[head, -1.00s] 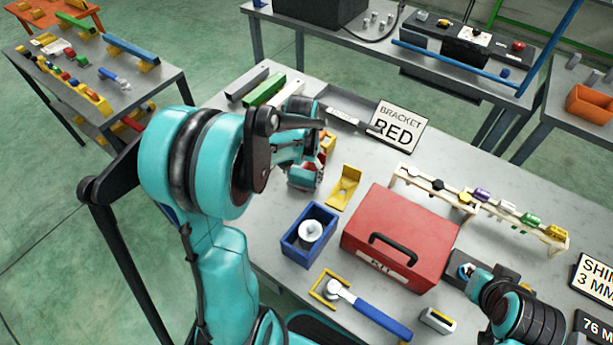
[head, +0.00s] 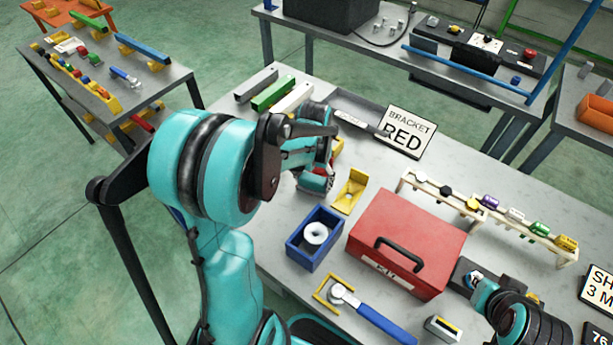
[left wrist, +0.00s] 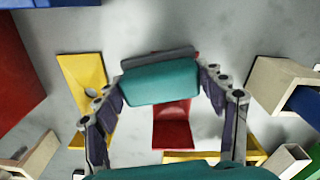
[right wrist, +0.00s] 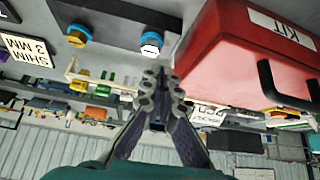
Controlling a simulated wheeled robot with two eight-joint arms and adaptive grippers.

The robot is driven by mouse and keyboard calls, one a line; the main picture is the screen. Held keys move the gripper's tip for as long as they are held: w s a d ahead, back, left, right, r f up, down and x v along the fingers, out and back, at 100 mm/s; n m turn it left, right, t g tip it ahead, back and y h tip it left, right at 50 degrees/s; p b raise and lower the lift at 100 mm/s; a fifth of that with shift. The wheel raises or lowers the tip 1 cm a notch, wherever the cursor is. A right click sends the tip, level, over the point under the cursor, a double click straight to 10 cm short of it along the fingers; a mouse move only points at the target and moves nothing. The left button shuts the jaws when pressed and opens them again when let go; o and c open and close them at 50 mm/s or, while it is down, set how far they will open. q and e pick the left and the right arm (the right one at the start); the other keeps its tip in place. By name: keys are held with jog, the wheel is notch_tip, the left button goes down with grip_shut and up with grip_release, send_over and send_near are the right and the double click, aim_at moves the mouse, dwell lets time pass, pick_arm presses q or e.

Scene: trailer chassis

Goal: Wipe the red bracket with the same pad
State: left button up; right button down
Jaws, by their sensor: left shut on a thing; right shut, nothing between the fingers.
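The red bracket (left wrist: 173,125) lies on the table below my left gripper, beside the yellow bracket (left wrist: 80,85). In the head view it is mostly hidden behind the left gripper (head: 318,172). My left gripper (left wrist: 160,88) is shut on a teal pad with a grey layer (left wrist: 160,80). The pad covers the far part of the red bracket in the left wrist view; I cannot tell whether they touch. My right gripper is shut and empty in the right wrist view (right wrist: 165,88), near the red kit box (right wrist: 245,55).
A blue bin (head: 315,238) with a white ring and the kit box (head: 407,245) stand close in front. The "BRACKET RED" sign (head: 406,132) stands behind. A rack of coloured pieces (head: 490,212) is to the right. A blue-handled tool (head: 372,318) lies at the front.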

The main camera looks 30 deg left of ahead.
pick_arm(q)
jog(key=shift+d, duration=0.15)
jog(key=shift+r+p, duration=2.35)
jog(key=shift+r, duration=0.6)
jog(key=shift+r, duration=0.1)
jog(key=shift+r+p, duration=1.2)
jog(key=shift+r, duration=0.3)
jog(key=shift+f, duration=0.15)
